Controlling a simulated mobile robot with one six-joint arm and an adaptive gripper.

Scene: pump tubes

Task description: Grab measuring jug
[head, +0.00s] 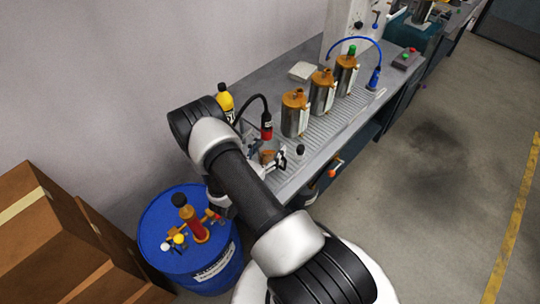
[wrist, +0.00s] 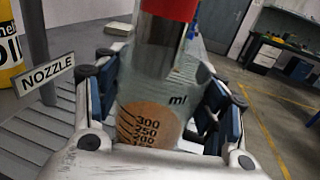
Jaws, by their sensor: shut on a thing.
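The measuring jug (wrist: 150,125) is clear, with an "ml" scale and a brown-orange filling in its lower part. My gripper (wrist: 162,95) is shut on the jug, with a dark finger pad on each side of it. In the head view, my gripper (head: 275,158) is at the near end of the bench, and the jug (head: 266,155) shows small and partly hidden. A red nozzle (wrist: 172,8) with a metal end is at the jug's top; I cannot tell whether its tip is inside. The nozzle (head: 266,127) hangs on a black hose.
A "NOZZLE" sign (wrist: 47,75) and a yellow oil bottle (wrist: 8,50) are left of the gripper. Several metal canisters with orange lids (head: 295,115) stand along the ribbed bench. A blue drum (head: 160,215) carrying tools stands at the lower left. Open floor is at the right.

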